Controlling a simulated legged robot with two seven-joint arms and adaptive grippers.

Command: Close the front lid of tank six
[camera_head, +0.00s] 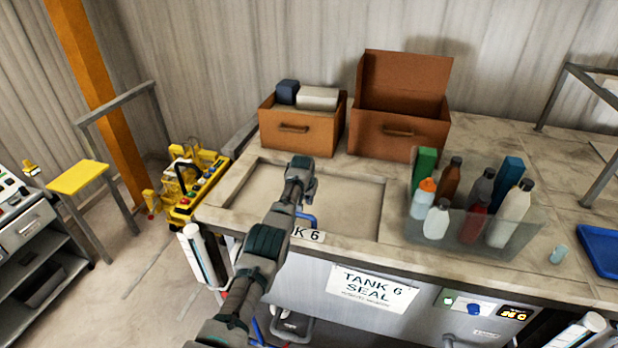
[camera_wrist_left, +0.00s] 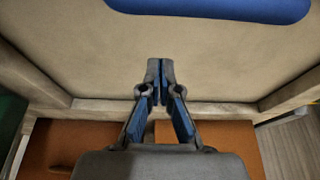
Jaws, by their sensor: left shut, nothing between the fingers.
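The beige front lid of tank six (camera_head: 345,205) fills the recessed frame in the bench top and looks flat. I cannot tell whether it is fully seated. Its blue handle (camera_head: 308,218) is near the front edge, partly behind my left arm, and shows at the top of the left wrist view (camera_wrist_left: 210,8). The "K 6" label (camera_head: 312,236) is partly covered by my arm. My left gripper (camera_head: 300,170) is over the lid, beyond the handle. In the left wrist view its fingers (camera_wrist_left: 160,72) are shut and empty; contact with the lid is unclear. My right gripper is out of view.
Two brown boxes (camera_head: 300,130) (camera_head: 400,135) stand behind the lid, the right one with its top raised. A clear bin (camera_head: 470,228) of bottles and a blue tray (camera_head: 603,248) are to the right.

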